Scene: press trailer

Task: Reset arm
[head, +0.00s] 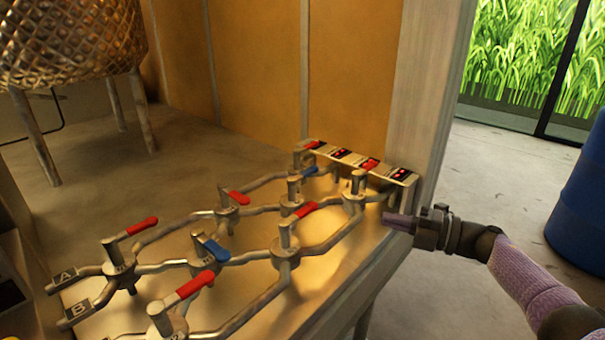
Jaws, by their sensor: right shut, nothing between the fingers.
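My right gripper (398,222) is shut and empty at the right edge of the valve table, just to the right of the pipes and below the indicator boxes. Its arm comes in from the lower right. The pipe network on the table (330,295) carries several valves with red handles, such as the front one (195,285), and blue handles, such as the middle one (215,250). The gripper appears apart from the nearest valve (354,195). My left gripper is not in view.
A row of indicator boxes (350,160) with red lights stands at the table's back edge, beside a pale post (420,90). A woven basket on legs (70,40) is at the upper left. A blue barrel (580,200) stands at the right. Floor between post and barrel is clear.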

